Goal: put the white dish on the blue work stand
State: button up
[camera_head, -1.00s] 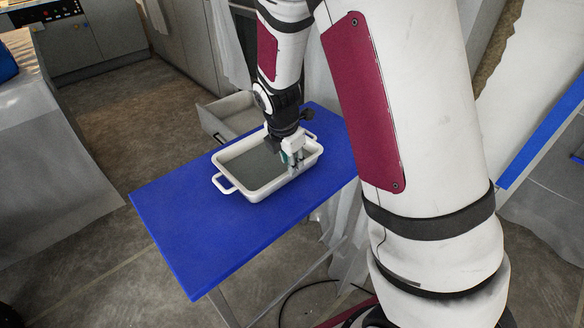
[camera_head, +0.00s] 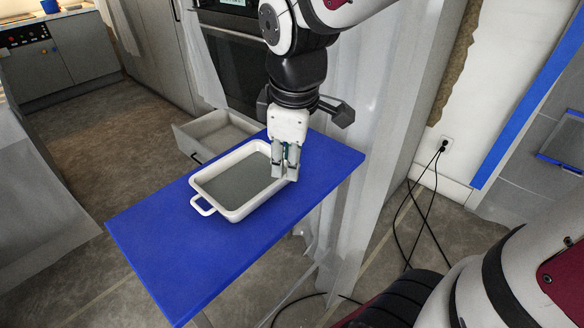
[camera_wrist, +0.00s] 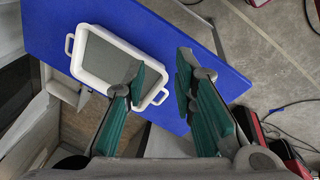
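The white dish (camera_head: 222,208) is a rectangular pan with end handles and a grey inside. It sits level on the blue work stand (camera_head: 185,260), toward the stand's far part. The dish also shows in the wrist view (camera_wrist: 76,62), on the stand's blue top (camera_wrist: 195,30). My gripper (camera_head: 285,174) hangs over the dish's right end and hides that end's handle in the head view. In the wrist view my gripper (camera_wrist: 163,77) has its green-padded fingers spread with nothing between them. The left finger covers part of the dish's edge; the right finger is over bare blue top.
An open drawer (camera_head: 215,132) stands just behind the stand, with an oven (camera_head: 235,62) beyond. A translucent curtain (camera_head: 345,215) hangs close to the stand's right edge. Black cables (camera_head: 410,215) run to the floor at right. The stand's near left part is bare.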

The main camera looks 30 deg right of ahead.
jog(key=s+a+r+m, duration=0.2)
jog(key=s+m, duration=0.7)
jog(key=s, duration=0.5)
jog(key=shift+s+r+m+y, duration=0.2)
jog(key=shift+r+m+y, duration=0.15)
jog(key=shift+r, duration=0.2)
jog(key=shift+r, duration=0.15)
jog(key=shift+t, duration=0.8)
notch_tip(320, 180, up, 5)
jog(key=p, duration=0.4)
jog(key=shift+w+r, duration=0.1)
jog(key=shift+r, duration=0.1)
jog(key=shift+d, duration=0.15)
